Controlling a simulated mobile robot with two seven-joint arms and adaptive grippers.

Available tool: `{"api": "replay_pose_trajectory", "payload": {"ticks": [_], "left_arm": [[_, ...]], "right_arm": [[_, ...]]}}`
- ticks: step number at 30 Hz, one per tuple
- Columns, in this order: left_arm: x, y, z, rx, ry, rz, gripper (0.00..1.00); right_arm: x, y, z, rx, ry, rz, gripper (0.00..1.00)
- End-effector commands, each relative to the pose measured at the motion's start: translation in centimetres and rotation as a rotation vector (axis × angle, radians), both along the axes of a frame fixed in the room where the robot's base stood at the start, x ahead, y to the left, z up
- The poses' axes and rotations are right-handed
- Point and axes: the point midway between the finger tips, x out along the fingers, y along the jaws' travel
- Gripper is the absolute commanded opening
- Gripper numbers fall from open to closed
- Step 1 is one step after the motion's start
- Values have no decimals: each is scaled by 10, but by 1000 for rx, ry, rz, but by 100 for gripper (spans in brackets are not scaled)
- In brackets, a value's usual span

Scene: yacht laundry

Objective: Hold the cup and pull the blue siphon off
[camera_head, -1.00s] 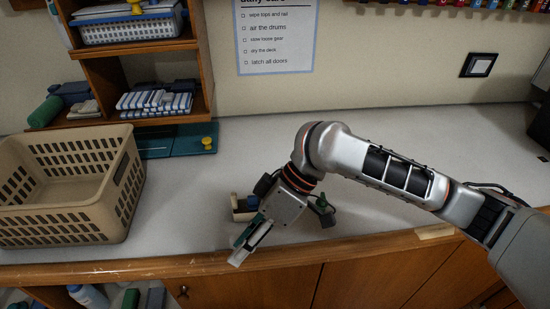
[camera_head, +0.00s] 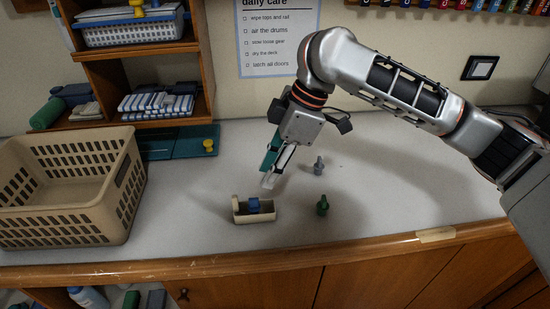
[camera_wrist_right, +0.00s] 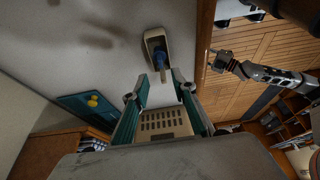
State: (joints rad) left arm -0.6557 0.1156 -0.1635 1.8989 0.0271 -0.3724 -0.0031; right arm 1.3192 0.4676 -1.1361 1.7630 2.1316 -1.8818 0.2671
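The cup, a small cream oblong box with an open top (camera_head: 240,217), stands on the counter near its front edge. The blue siphon (camera_head: 254,204) sits in it; both also show in the right wrist view, the cup (camera_wrist_right: 152,36) ahead of the fingers and the siphon (camera_wrist_right: 160,60) at its near end. My right gripper (camera_head: 268,172) is above and behind the cup, apart from it. In the right wrist view its two teal fingers (camera_wrist_right: 160,80) are spread with nothing between them. What seems to be my left gripper (camera_wrist_right: 215,60) shows small at the right, its fingers too small to read.
A green peg-like piece (camera_head: 322,206) and a grey one (camera_head: 318,166) stand right of the cup. A beige basket (camera_head: 110,215) is at the left, with a teal board with a yellow knob (camera_head: 180,146) behind it. Counter right of the pieces is clear.

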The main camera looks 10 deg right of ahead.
Motion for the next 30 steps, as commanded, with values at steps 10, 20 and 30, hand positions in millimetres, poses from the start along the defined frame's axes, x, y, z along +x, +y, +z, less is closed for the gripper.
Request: {"api": "replay_pose_trajectory", "payload": {"ticks": [10,20,30], "left_arm": [[0,0,0,0,0,0,40],[0,0,0,0,0,0,40],[0,0,0,0,0,0,40]], "right_arm": [[-1,24,-56,2,4,0,26],[0,32,-77,1,1,-2,26],[0,32,-78,1,1,-2,6]]}}
